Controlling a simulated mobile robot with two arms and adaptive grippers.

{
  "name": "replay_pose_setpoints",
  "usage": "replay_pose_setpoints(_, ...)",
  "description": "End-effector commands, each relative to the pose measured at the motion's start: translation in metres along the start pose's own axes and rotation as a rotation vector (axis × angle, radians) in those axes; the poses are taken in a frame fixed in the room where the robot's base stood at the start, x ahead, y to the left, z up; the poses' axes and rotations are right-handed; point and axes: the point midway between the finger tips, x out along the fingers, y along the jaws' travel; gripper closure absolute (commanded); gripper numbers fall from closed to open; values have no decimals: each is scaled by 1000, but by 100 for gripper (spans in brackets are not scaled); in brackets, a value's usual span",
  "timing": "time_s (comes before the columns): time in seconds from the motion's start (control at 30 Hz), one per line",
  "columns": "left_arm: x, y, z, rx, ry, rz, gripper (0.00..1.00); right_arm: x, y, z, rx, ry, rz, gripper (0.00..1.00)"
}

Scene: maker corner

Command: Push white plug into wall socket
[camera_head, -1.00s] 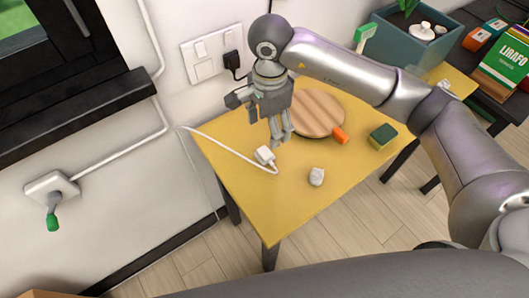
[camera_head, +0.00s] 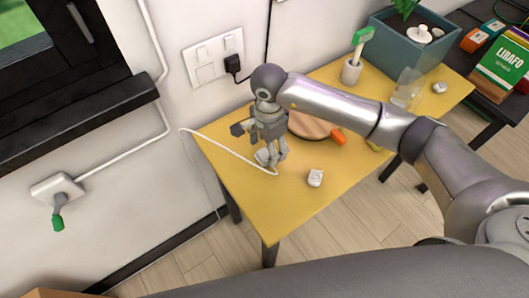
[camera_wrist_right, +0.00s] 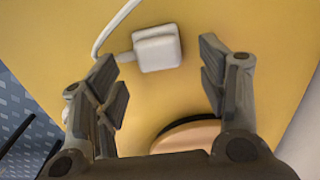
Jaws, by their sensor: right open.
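The white plug (camera_head: 262,156) lies on the yellow table with its white cord running left to the wall. In the head view it is partly hidden by my right gripper (camera_head: 274,163). In the right wrist view the plug (camera_wrist_right: 158,48) lies just beyond and between the open fingers of my right gripper (camera_wrist_right: 162,75), and I see no contact. A white wall panel (camera_head: 205,74) with several square plates carries a black plug (camera_head: 233,63). My left gripper is not in view.
The yellow table (camera_head: 285,214) bears a round wooden board (camera_head: 308,125), an orange piece (camera_head: 338,136) and a small white object (camera_head: 315,177). The table's front is mostly clear.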

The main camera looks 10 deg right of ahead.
Motion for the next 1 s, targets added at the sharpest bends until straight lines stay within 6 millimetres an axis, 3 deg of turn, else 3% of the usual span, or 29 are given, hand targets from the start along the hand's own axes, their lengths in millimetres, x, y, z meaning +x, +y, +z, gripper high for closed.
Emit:
replay_pose_setpoints(0.2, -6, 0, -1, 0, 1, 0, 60, 20, 0, 0, 0, 0, 0, 34)
replay_pose_setpoints(0.53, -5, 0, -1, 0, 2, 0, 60, 20, 0, 0, 0, 0, -1, 34)
replay_pose_setpoints(0.9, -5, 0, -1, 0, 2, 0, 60, 20, 0, 0, 0, 0, -1, 80)
replay_pose_setpoints(1.0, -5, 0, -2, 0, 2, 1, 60, 20, 0, 0, 0, 0, -1, 80)
